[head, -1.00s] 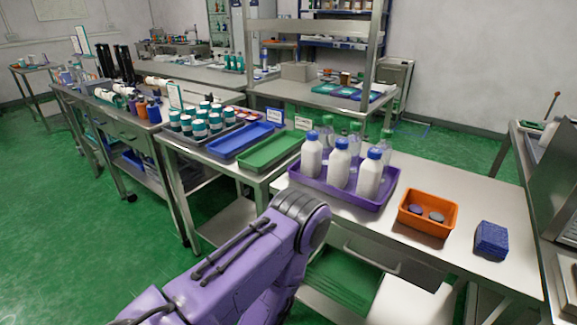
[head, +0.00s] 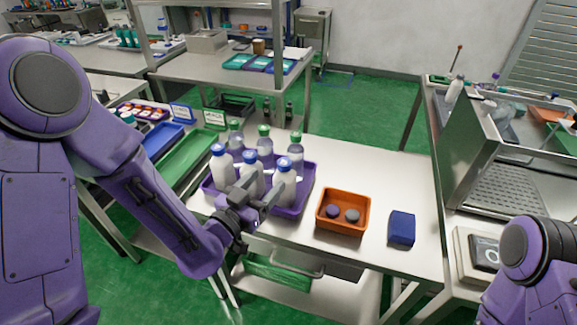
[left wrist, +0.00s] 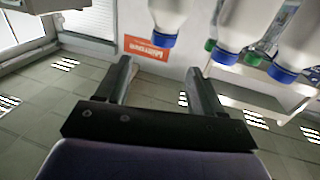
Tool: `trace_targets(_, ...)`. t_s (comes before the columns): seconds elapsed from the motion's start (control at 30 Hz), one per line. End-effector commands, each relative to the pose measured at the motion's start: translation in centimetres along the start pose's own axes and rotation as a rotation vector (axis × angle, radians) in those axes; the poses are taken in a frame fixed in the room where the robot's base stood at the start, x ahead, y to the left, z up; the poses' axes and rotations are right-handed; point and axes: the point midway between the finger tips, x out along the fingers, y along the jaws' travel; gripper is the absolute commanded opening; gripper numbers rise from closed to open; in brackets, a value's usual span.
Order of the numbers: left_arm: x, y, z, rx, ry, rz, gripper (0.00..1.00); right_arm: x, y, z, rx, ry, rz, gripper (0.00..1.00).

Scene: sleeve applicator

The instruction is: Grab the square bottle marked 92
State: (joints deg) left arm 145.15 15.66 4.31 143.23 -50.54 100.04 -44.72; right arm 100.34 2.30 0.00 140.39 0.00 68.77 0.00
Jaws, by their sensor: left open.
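Several bottles stand upright in a purple tray (head: 304,200) on the steel table. Three white ones with blue caps form the front row: left (head: 221,168), middle (head: 252,180) and right (head: 284,190). Clear ones with green caps (head: 296,158) stand behind. No number can be read, so I cannot tell which is marked 92. My left gripper (head: 264,198) is open at the tray's front edge, overlapping the lower front bottles. In the left wrist view, which looks inverted, its jaws (left wrist: 161,75) are empty; white bottles (left wrist: 241,22) show at upper right. My right gripper is out of view.
An orange bin (head: 343,224) with two dark round pieces stands right of the tray, then a blue block (head: 402,228). Blue (head: 160,143) and green (head: 188,158) trays lie to the left. Bare tabletop (head: 365,170) lies behind the bin.

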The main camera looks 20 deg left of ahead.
Motion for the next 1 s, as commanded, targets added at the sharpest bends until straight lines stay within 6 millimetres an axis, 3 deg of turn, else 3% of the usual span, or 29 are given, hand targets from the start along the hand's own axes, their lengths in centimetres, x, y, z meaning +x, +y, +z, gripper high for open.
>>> trace_targets(0.03,0.7,0.0,0.7,0.003,0.012,0.001,0.68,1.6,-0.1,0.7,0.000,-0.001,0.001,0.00)
trace_targets(0.13,2.4,0.0,1.0,0.001,0.010,0.002,0.68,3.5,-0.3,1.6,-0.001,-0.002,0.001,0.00)
trace_targets(0.2,3.7,0.1,0.0,-0.001,0.002,0.003,0.68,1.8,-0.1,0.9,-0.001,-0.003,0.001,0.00)
trace_targets(0.37,5.4,0.0,0.2,-0.002,-0.001,0.002,0.68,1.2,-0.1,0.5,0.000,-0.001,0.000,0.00)
trace_targets(0.6,9.4,-0.6,0.9,-0.001,0.000,-0.001,0.68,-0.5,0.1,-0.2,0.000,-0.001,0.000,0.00)
trace_targets(0.87,10.0,-0.5,1.2,-0.002,-0.001,0.000,0.68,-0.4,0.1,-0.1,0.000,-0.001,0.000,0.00)
trace_targets(0.93,10.0,-0.5,1.2,-0.002,-0.001,0.000,0.51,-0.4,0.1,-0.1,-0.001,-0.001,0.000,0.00)
trace_targets(1.0,10.0,-0.5,1.2,-0.002,-0.001,0.000,0.28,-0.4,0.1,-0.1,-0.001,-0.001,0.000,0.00)
